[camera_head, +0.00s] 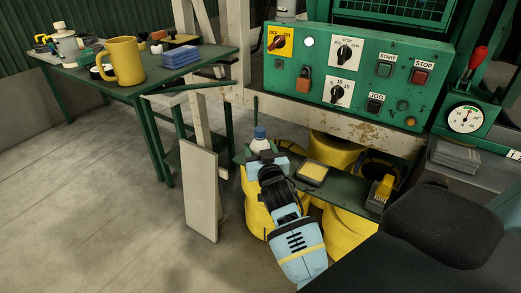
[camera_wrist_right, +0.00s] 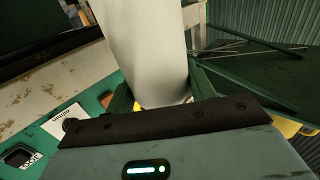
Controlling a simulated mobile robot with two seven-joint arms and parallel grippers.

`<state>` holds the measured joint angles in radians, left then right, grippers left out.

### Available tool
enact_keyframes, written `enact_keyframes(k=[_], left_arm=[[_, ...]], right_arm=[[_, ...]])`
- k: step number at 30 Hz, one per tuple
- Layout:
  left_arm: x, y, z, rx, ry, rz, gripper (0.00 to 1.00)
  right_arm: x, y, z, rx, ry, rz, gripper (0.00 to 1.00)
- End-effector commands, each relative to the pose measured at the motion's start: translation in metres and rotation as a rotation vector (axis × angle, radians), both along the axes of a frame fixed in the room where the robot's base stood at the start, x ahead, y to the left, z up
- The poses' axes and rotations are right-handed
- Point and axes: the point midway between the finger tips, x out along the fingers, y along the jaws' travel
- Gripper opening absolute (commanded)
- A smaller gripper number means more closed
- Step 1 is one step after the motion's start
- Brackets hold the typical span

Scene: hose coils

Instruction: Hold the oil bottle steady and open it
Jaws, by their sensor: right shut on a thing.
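The oil bottle (camera_head: 260,145) is white with a blue cap (camera_head: 260,132). It is upright in the head view, at the left end of the low dark green shelf (camera_head: 344,186). The cap is on the bottle. My right gripper (camera_head: 265,160) is shut on the bottle's body and hides its lower part, so I cannot tell if its base touches the shelf. In the right wrist view the white bottle (camera_wrist_right: 145,45) fills the space between the fingers of my right gripper (camera_wrist_right: 160,98). The cap is outside that view. My left gripper is not in view.
A yellow-topped pad (camera_head: 312,173) and a yellow-handled brush (camera_head: 381,192) lie on the shelf. Yellow coils (camera_head: 347,232) hang below. The green control panel (camera_head: 360,75) is above and behind. A green table (camera_head: 110,82) with a yellow mug (camera_head: 124,61) stands left.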

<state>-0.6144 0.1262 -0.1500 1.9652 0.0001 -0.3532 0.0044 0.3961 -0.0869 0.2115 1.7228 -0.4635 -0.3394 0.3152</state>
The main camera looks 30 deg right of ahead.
Motion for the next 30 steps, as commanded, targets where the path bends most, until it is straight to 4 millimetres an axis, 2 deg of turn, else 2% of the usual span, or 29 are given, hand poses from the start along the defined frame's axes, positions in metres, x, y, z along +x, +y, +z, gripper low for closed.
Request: enact_keyframes(k=[17,20,23,30], left_arm=[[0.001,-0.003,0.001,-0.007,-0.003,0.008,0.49],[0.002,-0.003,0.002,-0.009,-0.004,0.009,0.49],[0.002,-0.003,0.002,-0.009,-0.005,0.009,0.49],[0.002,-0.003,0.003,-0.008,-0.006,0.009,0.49]], right_arm=[[-0.004,0.003,0.000,-0.002,-0.002,0.007,0.05],[-0.016,0.010,-0.003,-0.002,0.000,0.024,0.05],[-0.036,0.025,-0.008,-0.004,0.001,0.057,0.05],[-0.104,0.076,-0.013,-0.001,0.001,0.175,0.05]])
